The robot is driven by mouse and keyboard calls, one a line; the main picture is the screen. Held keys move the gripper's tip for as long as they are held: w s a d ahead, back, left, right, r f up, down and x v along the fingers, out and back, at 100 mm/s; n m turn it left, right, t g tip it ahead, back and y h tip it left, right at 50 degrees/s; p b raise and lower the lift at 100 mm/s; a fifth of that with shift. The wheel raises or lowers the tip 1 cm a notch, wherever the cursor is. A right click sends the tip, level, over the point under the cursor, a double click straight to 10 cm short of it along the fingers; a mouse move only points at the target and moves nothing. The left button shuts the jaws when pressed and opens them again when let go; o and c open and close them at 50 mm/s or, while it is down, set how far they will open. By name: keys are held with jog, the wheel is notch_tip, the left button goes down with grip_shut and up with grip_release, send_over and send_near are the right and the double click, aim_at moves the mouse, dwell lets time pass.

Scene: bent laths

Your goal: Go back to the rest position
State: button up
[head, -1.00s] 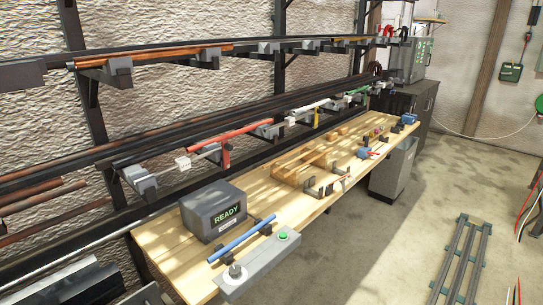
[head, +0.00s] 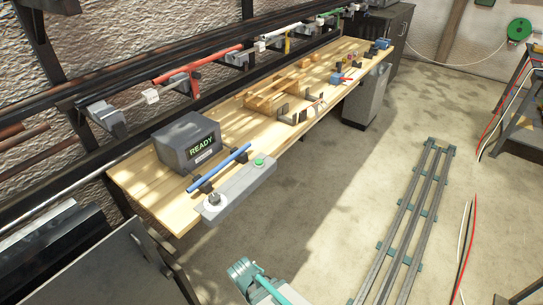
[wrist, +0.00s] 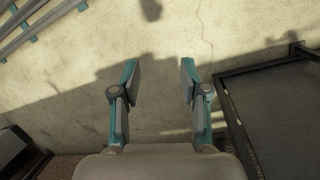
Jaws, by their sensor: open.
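My gripper (wrist: 159,80) is open and empty in the wrist view. Its two teal and grey fingers stand apart over bare concrete floor, with nothing between them. In the head view a teal and grey part of my arm shows at the bottom edge; the fingers cannot be made out there. The wooden workbench (head: 150,190) stands apart from it, up and to the left. On the bench are a grey box reading READY (head: 190,141) and a blue bar (head: 219,168) resting on supports.
A floor rail track (head: 412,215) runs on the right in the head view. A dark-framed table (wrist: 280,110) stands to the right of the fingers in the wrist view. A grey panel (head: 105,265) is at the lower left. Open floor (head: 310,215) lies between bench and track.

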jog(key=s+d+f+m+g+y, duration=0.1)
jog(key=s+d+f+m+g, duration=0.2)
jog(key=s+d+f, duration=0.2)
jog(key=s+d+f+m+g+y, duration=0.1)
jog(key=s+d+f+m+g, duration=0.2)
jog(key=s+d, duration=0.8)
jog(key=d+f, duration=0.2)
jog(key=d, duration=0.2)
jog(key=shift+d+f+m+y, duration=0.2)
jog(key=shift+m+y, duration=0.1)
jog(key=shift+m, duration=0.1)
